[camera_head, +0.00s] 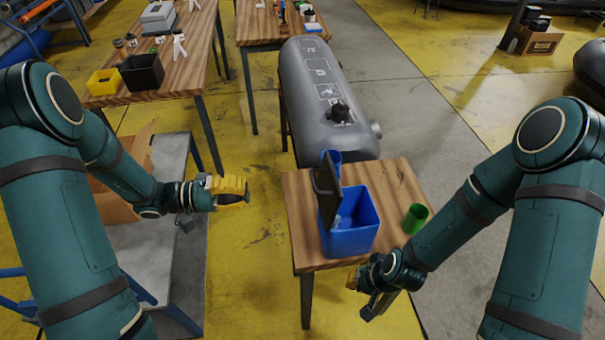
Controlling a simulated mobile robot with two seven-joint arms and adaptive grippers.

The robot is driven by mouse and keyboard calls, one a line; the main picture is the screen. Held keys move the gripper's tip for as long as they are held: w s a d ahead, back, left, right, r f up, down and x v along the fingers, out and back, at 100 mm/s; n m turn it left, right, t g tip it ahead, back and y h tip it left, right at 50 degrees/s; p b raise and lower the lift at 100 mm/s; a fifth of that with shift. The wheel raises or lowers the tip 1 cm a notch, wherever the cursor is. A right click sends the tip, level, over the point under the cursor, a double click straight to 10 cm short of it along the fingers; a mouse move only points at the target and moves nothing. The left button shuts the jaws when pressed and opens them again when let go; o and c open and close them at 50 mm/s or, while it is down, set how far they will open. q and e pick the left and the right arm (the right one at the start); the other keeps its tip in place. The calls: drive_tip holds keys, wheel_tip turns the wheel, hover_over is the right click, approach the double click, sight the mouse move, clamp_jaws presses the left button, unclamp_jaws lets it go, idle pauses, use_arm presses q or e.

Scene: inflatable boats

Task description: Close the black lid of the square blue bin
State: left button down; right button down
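The square blue bin (350,240) stands on a small wooden table in the middle of the view. Its black lid (327,192) is open and stands roughly upright along the bin's left side. The bin's opening faces up, and its blue inside shows. My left gripper (240,192), with yellow finger parts, is left of the table and apart from the bin. My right gripper (358,292) is low in front of the table's near right edge, apart from the bin. Neither gripper shows clearly enough to tell its finger opening.
A green cup (415,218) stands right of the bin on the wooden table (385,182). A blue object (333,157) shows behind the lid. A grey inflatable tube (325,95) lies behind the table. A grey metal bench (160,250) with a cardboard box is at left.

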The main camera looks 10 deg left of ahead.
use_arm(q)
drive_tip(key=r, duration=0.1)
drive_tip(key=p, duration=0.2)
approach(330, 174)
drive_tip(key=shift+t, duration=0.3)
drive_tip(key=x, duration=0.4)
drive_tip(key=shift+f, duration=0.2)
drive_tip(key=shift+d, duration=0.15)
